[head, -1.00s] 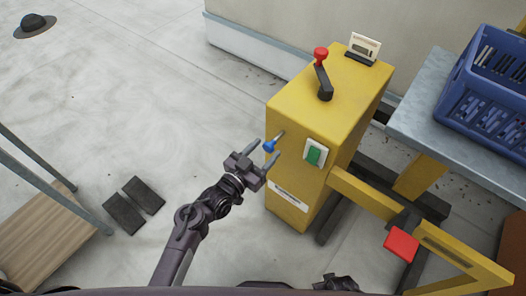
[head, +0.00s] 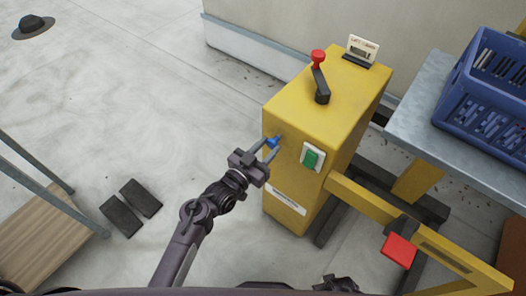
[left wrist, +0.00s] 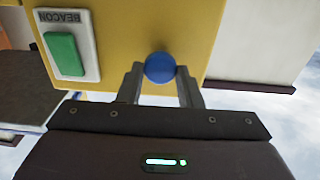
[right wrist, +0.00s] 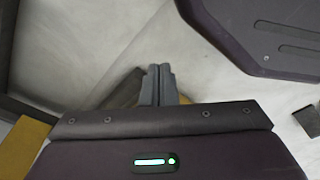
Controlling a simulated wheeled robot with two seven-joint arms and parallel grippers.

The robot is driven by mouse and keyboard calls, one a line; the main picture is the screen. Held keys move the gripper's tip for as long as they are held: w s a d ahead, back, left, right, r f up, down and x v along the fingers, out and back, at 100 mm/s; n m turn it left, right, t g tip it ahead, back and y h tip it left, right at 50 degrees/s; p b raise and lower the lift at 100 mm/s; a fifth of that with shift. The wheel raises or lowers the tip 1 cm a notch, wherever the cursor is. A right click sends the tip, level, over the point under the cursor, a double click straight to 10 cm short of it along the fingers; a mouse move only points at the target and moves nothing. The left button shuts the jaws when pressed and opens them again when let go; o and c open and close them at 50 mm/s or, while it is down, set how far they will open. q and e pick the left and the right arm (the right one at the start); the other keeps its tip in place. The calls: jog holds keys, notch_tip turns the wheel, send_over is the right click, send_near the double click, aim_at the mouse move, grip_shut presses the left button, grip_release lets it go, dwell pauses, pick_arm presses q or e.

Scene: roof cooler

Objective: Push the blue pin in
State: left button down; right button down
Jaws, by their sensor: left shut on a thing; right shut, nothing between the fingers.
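The blue pin (head: 273,143) sticks out of the left face of the yellow cabinet (head: 318,120), with a short bit of stem showing. My left gripper (head: 268,150) is shut on the pin's round blue head. In the left wrist view the blue head (left wrist: 160,67) sits between the two fingers, in front of the yellow face. My right gripper (right wrist: 158,72) is shut and empty in the right wrist view, away from the pin.
A green beacon switch (head: 311,158) is on the cabinet face just right of the pin. A red-knobbed lever (head: 319,77) and a small card (head: 361,50) stand on top. A yellow bar with a red pad (head: 399,250) extends at lower right. A blue crate (head: 488,95) sits on a table.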

pick_arm(q)
jog(key=shift+w+d, duration=0.2)
jog(key=shift+w, duration=0.1)
jog(key=c, duration=1)
grip_release()
jog(key=shift+c, duration=0.2)
pick_arm(e)
jog(key=shift+w+d+r, duration=0.1)
jog(key=shift+w+r, duration=0.1)
jog(key=shift+w, duration=0.4)
jog(key=shift+s, duration=0.1)
